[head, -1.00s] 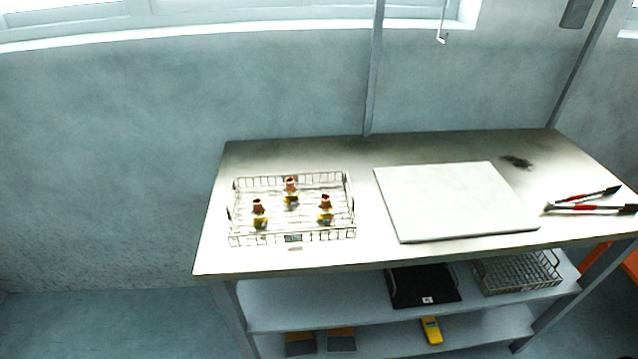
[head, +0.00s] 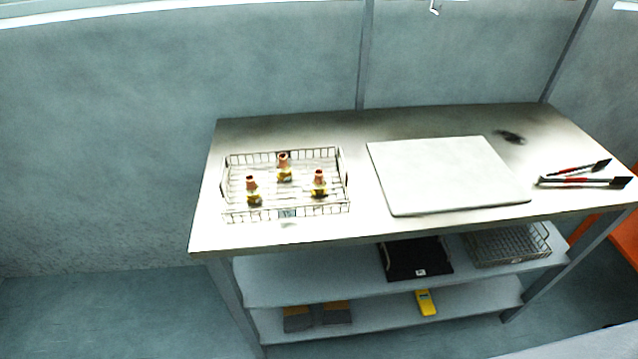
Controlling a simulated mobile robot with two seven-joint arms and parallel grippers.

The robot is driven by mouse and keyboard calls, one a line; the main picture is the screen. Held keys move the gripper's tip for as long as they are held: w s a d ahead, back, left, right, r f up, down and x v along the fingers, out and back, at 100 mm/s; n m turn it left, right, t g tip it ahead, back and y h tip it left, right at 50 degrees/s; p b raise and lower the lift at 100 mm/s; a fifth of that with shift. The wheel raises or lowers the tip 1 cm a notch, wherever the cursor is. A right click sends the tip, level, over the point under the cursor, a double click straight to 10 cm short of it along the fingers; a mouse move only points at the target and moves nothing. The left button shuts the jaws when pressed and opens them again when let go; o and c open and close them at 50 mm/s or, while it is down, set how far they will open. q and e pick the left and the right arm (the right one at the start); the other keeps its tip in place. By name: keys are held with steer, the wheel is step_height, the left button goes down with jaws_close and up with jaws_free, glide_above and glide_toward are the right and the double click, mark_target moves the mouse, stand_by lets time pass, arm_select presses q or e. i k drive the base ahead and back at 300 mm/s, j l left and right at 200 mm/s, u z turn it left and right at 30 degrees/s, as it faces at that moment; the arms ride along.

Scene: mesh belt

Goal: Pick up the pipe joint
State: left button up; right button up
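Three copper and brass pipe joints stand upright in a wire mesh basket (head: 232,215) on the left part of the table. One pipe joint (head: 284,167) is at the back middle. Another pipe joint (head: 253,190) is at the front left. The third pipe joint (head: 319,183) is at the right. They stand apart from each other. Neither of my grippers shows in the head view.
A white board (head: 445,175) lies on the metal table (head: 300,240) right of the basket. Red-handled tools (head: 585,181) lie at the right end. Lower shelves hold a black tray (head: 415,259), another wire basket (head: 507,244) and a yellow device (head: 426,302).

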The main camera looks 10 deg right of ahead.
mark_target(318, 189)
steer(key=i+j, duration=0.1)
steer(key=j, duration=0.4)
steer(key=i+j, duration=0.1)
steer(key=j, duration=0.4)
steer(key=i+j, duration=0.1)
steer(key=j, duration=0.45)
steer(key=z, duration=1.55)
